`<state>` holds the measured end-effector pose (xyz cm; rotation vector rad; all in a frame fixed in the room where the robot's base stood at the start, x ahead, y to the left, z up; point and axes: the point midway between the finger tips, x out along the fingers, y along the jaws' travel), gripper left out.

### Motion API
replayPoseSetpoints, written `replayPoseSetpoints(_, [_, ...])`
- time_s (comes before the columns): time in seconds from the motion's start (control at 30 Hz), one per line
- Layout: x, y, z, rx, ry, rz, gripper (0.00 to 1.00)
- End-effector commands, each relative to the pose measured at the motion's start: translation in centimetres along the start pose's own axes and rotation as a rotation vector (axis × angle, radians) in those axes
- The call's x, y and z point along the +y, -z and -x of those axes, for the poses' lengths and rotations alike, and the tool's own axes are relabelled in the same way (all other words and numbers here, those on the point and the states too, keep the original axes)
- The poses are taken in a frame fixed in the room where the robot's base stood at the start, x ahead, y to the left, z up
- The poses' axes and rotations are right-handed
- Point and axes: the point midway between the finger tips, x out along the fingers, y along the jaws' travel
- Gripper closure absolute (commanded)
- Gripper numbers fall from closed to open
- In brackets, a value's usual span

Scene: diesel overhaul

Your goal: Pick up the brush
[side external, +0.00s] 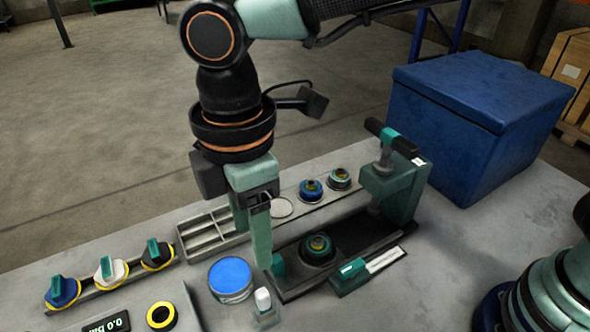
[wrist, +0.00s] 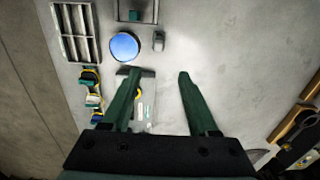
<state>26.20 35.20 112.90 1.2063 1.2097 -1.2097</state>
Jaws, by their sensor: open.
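I cannot pick out the brush with certainty. In the wrist view, a tan, wood-coloured item with dark parts (wrist: 297,120) lies at the right edge, cut off by the frame; it may be the brush. My gripper (wrist: 158,75) is open and empty, with its two green fingers apart over the bench. That item lies well to the right of the fingers. In the side external view my gripper (side external: 263,255) points down above the bench, close to the blue-topped round tin; only one finger shows clearly there.
The blue-topped tin (side external: 231,278) and a small white-capped item (side external: 263,300) stand near my gripper. A slotted tray (side external: 212,232), a fixture (side external: 395,190), several knobs (side external: 108,270) and a yellow ring (side external: 161,315) surround them. A blue box (side external: 470,120) stands behind. Bare bench lies right of the fingers in the wrist view.

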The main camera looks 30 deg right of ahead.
Motion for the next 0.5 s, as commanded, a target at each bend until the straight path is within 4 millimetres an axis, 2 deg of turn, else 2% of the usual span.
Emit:
replayPoseSetpoints(0.03, [0.0, -0.1, -1.5, -0.004, 0.003, -0.001, 0.4])
replayPoseSetpoints(0.17, [0.0, -0.1, -4.2, -0.003, 0.002, -0.001, 0.4])
replayPoseSetpoints(0.37, [0.0, 0.0, -6.8, -0.001, 0.001, -0.001, 0.4])
replayPoseSetpoints(0.5, [0.0, -0.1, -9.3, -0.002, 0.002, -0.002, 0.4])
